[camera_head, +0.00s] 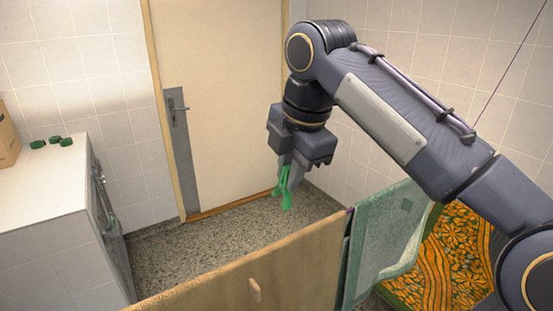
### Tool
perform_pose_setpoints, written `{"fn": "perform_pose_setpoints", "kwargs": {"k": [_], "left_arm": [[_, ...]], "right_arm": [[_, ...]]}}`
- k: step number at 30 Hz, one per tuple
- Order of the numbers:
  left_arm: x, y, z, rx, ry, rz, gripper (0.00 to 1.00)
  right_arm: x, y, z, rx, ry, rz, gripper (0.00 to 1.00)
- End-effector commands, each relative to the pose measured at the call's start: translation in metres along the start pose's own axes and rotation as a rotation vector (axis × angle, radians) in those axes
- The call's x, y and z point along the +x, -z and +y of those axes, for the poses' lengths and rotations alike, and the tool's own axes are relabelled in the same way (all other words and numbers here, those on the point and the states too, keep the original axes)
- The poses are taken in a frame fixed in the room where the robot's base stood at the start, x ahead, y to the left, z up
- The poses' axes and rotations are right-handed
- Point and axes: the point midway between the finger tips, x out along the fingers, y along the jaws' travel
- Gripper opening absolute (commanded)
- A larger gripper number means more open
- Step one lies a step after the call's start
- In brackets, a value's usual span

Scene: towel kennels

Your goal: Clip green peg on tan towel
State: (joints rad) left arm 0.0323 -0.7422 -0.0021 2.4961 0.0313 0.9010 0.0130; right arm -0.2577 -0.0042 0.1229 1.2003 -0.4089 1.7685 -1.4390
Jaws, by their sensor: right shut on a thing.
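The tan towel (225,275) hangs in the lower middle of the head view, its top edge sloping up to the right. A small light wooden piece, perhaps a peg, (255,290) shows on it. My right gripper (285,180) points down and is shut on the green peg (287,188). The peg hangs from the fingertips, apart from the towel in the picture and above its top edge. My left gripper is not in view.
A green towel (378,240) hangs to the right of the tan one, and an orange patterned cloth (452,255) is beyond it. A white tiled counter (40,185) at left bears several small green things (55,140) and a cardboard box (8,138). A closed door (225,100) stands behind bare floor.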

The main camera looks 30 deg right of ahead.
Motion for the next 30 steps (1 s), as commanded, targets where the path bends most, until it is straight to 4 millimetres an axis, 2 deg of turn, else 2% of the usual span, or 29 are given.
{"fn": "perform_pose_setpoints", "kwargs": {"k": [5,21,24,30], "left_arm": [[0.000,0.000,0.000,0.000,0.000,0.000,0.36],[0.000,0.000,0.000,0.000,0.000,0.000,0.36],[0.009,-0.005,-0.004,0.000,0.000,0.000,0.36],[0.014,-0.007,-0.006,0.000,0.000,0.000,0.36]], "right_arm": [[0.008,0.000,-0.003,0.002,-0.001,-0.001,0.00],[0.059,0.000,-0.018,0.003,0.000,-0.001,0.00],[0.070,0.000,-0.021,0.002,-0.001,0.000,0.00],[0.079,0.000,-0.023,0.003,-0.001,0.000,0.00]]}}
